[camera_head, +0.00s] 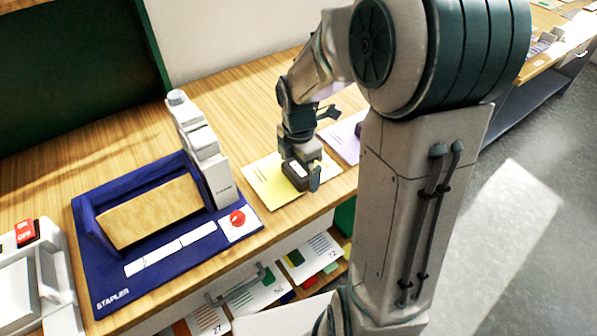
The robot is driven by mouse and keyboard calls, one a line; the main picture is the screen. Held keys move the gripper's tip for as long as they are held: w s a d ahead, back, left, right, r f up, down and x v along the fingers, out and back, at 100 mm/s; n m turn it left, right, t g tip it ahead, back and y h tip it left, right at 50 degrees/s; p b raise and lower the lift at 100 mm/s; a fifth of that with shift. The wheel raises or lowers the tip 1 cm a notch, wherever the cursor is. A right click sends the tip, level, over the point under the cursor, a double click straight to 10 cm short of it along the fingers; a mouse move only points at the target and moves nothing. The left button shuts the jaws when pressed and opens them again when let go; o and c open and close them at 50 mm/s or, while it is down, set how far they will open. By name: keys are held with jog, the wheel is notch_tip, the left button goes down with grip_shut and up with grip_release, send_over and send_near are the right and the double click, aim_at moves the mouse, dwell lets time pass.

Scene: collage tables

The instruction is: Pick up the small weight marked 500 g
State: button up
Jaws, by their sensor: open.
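A small dark block with a white label (295,174) sits on a yellow sheet (268,191) on the wooden table. It looks like the small weight, but the marking on its label is too small to read. My gripper (303,178) is open and pointing down at the block, with one dark finger visible at its right side. The gripper partly covers the block, and I cannot tell whether the fingers touch it.
A blue stapler base (122,282) with a grey upright and red button (237,217) stands left of the yellow sheet. A lilac sheet (343,140) lies to the right, partly behind my arm. Printed cards (257,290) fill a shelf below. The wooden table behind is mostly clear.

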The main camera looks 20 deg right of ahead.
jog(key=shift+f, duration=0.55)
jog(key=c, duration=1.4)
jog(key=shift+o, duration=0.2)
jog(key=shift+r, duration=0.1)
